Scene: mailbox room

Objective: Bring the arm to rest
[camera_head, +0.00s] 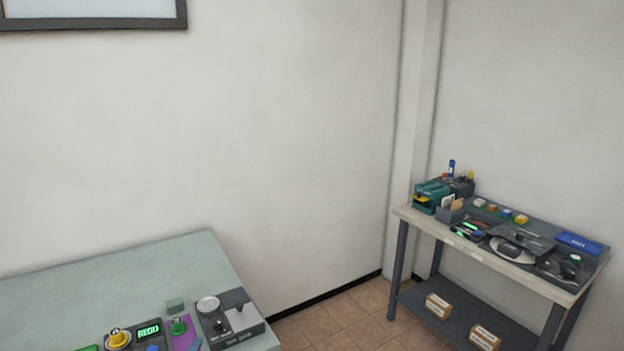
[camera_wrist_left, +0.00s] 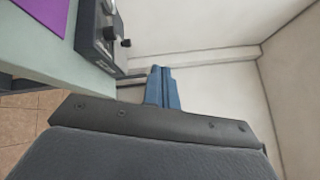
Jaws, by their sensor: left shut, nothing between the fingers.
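My left gripper (camera_wrist_left: 163,88) shows in the left wrist view as two blue-grey fingers side by side. They are shut with nothing between them. The gripper is in free air beside the edge of the pale green table (camera_wrist_left: 90,65), with the white wall behind it. No arm or gripper of mine can be made out in the head view. My right gripper is in neither view.
In the head view, the pale green table (camera_head: 150,268) stands at the lower left. It bears a grey device with a dial (camera_head: 232,318) at its right edge. A workbench (camera_head: 428,222) with several tools stands at right. Tiled floor (camera_head: 350,318) between them is clear.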

